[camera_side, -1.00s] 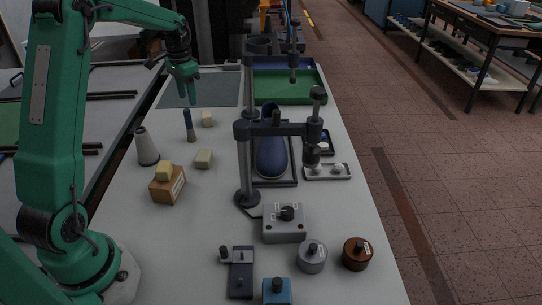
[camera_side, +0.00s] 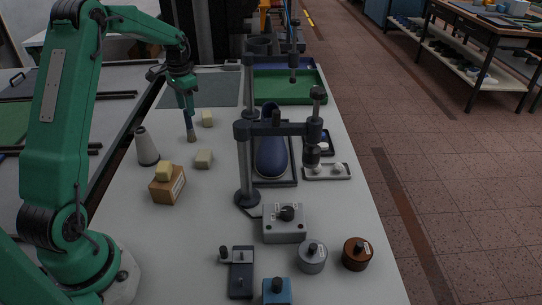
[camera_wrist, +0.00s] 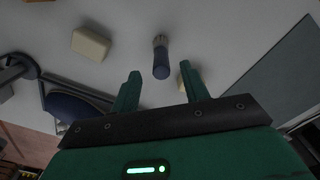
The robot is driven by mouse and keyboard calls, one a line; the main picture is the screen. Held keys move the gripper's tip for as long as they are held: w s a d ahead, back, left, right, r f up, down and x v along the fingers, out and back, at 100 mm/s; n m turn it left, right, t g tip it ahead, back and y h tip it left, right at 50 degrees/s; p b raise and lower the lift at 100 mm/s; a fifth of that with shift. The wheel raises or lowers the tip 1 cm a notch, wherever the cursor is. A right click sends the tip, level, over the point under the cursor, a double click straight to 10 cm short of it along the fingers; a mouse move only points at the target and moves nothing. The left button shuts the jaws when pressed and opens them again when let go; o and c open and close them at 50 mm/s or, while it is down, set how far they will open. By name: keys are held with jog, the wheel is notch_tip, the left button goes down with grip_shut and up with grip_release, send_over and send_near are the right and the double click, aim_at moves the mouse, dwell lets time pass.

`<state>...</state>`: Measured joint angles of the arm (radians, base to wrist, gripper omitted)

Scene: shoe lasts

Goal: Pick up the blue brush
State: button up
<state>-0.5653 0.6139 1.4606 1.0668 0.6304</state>
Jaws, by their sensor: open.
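The blue brush (camera_side: 191,134) stands upright on the table, with a blue upper part and a greyish lower end. In the wrist view the brush (camera_wrist: 161,62) shows between and a little beyond the two fingertips. My gripper (camera_side: 187,104) points down above the brush, and its fingers hide part of the brush's top in the side view. In the wrist view my gripper (camera_wrist: 161,80) is open, with a clear gap on both sides of the brush. I cannot tell whether the fingers are down around it.
A pale block (camera_side: 207,119) stands close behind the brush, another pale block (camera_side: 204,159) in front. A grey cone (camera_side: 147,147) is to the left. A dark post stand (camera_side: 245,165) with a blue last (camera_side: 271,156) is to the right.

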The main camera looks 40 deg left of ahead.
aim_at(189, 125)
jog(key=shift+s+f, duration=0.1)
jog(key=shift+f, duration=2.55)
jog(key=shift+c, duration=0.5)
grip_shut()
